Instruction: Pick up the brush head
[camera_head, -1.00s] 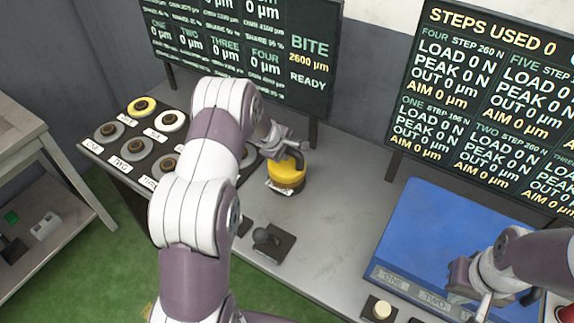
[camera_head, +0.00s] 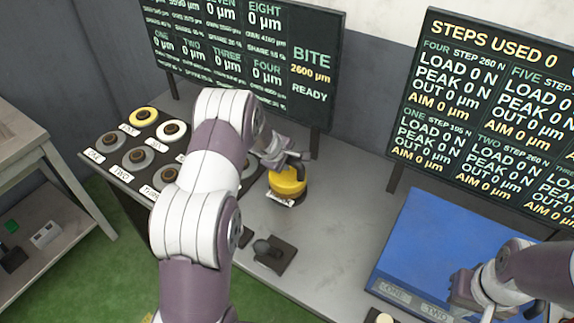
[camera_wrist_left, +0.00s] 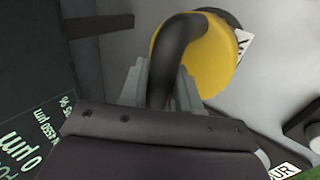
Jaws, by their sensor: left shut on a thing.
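I take the yellow rounded body with a dark curved handle to be the brush head (camera_head: 288,181). It stands on the grey table, behind the dark block, with a white label at its lower front. My left gripper (camera_head: 290,160) comes from above and is shut on its handle. In the left wrist view the dark handle (camera_wrist_left: 178,50) runs between the fingers, and the yellow body (camera_wrist_left: 212,62) lies just beyond. I cannot tell whether its base touches the table. My right gripper (camera_head: 468,293) is over the front of the blue panel; its fingers are too unclear to judge.
A dark tray (camera_head: 118,174) with several round discs is at the left. A dark block with a knob (camera_head: 268,252) sits in front of the brush head. Two display boards (camera_head: 255,55) (camera_head: 490,100) stand behind. The table (camera_head: 330,215) is clear right of the brush head.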

